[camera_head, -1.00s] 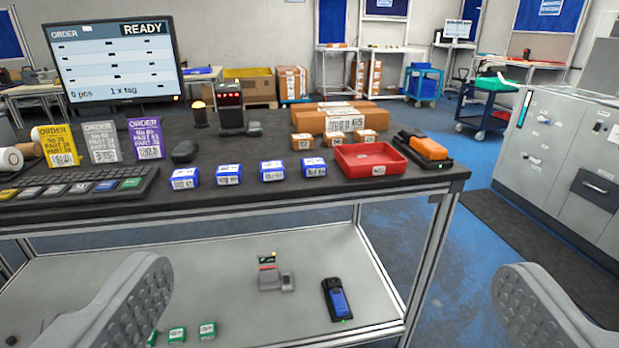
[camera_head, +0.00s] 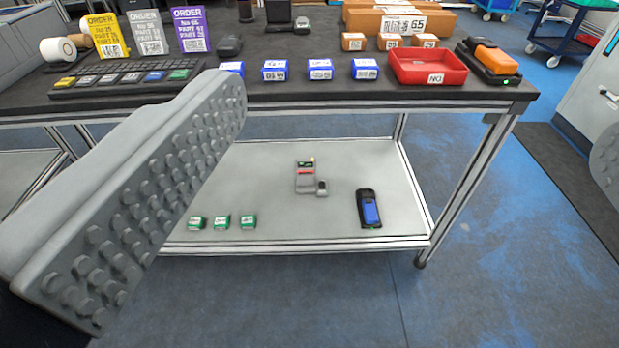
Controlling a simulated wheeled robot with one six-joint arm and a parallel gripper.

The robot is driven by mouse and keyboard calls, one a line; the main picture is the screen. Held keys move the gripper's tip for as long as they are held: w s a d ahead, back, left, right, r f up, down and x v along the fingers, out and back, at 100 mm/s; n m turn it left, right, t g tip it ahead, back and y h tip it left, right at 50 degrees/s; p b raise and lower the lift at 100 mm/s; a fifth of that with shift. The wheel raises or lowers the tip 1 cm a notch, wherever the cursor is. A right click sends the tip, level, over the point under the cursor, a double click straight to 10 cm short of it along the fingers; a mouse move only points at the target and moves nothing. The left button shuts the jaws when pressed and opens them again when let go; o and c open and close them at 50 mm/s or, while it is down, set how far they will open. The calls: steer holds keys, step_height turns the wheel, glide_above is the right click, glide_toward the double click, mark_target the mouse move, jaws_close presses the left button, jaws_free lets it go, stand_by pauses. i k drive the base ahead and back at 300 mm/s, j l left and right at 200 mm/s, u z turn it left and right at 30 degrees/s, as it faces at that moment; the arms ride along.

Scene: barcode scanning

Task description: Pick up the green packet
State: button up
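Three small green packets with white labels stand in a row on the lower shelf, near its front edge: the left one (camera_head: 197,223), the middle one (camera_head: 222,222) and the right one (camera_head: 248,222). My gripper (camera_head: 400,200) is open and empty. Its large grey left finger with a studded pad covers the left of the picture and hides part of the shelf. Only the edge of its right finger shows at the far right. The packets are beyond the fingers, apart from them, to the right of the left finger.
The lower shelf (camera_head: 290,160) also bears a grey device with a red part (camera_head: 306,178) and a black-blue handheld (camera_head: 369,208). The black tabletop (camera_head: 300,97) overhangs it, with several blue packets, a red tray (camera_head: 428,68) and a keyboard (camera_head: 125,79). Blue floor lies clear in front.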

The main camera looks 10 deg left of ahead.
mark_target(195, 222)
steer(key=u, duration=1.2)
